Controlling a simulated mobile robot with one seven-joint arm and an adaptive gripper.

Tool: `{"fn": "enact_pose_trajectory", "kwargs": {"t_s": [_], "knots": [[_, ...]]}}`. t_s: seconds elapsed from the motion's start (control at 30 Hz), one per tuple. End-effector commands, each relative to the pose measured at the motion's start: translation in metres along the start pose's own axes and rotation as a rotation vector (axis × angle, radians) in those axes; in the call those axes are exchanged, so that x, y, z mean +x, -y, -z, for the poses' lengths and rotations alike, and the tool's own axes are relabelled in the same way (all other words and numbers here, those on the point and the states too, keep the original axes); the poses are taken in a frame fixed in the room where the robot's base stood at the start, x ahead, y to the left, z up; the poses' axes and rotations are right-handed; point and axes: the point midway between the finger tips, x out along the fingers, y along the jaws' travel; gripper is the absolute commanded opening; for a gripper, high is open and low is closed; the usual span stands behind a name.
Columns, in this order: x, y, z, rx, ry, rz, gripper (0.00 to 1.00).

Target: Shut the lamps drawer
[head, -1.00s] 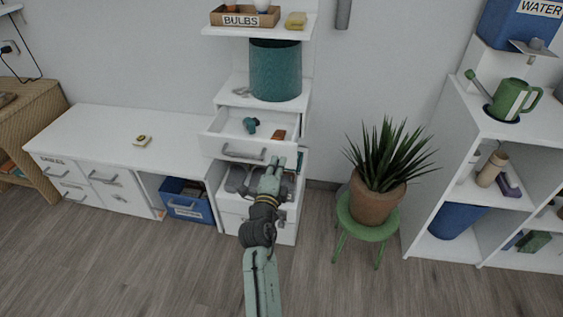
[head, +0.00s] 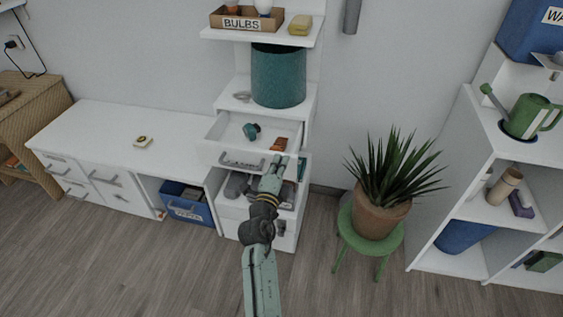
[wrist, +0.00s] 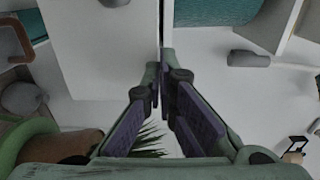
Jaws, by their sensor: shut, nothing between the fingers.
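The lamps drawer (head: 213,155) is the upper open drawer in the white shelf column. It is pulled out, with a faint label by its grey handle. A teal object (head: 250,131) and an orange-brown block (head: 279,144) lie in it. My gripper (head: 281,160) is at the right end of the drawer front. It is shut and empty. In the wrist view the fingertips (wrist: 165,62) are together close to a white panel edge; I cannot tell whether they touch it.
Another drawer (head: 232,207) below is also open, holding grey items, partly hidden by my arm. A teal bin (head: 279,78) stands on the shelf above. A potted plant (head: 380,212) on a green stool (head: 345,235) stands to the right. Floor in front is free.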

Motion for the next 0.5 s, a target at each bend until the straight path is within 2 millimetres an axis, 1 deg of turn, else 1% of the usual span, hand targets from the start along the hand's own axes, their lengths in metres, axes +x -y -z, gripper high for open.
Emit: {"fn": "enact_pose_trajectory", "kwargs": {"t_s": [0.17, 0.27, 0.37, 0.47, 0.5], "knots": [[0.001, 0.000, 0.000, 0.000, 0.000, 0.000, 0.00], [0.004, -0.001, 0.000, 0.001, 0.000, 0.001, 0.00], [0.014, -0.003, -0.001, 0.001, 0.002, 0.003, 0.00], [0.029, -0.005, -0.001, 0.001, 0.002, 0.005, 0.00], [0.037, -0.005, -0.001, 0.000, 0.002, 0.006, 0.00]]}}
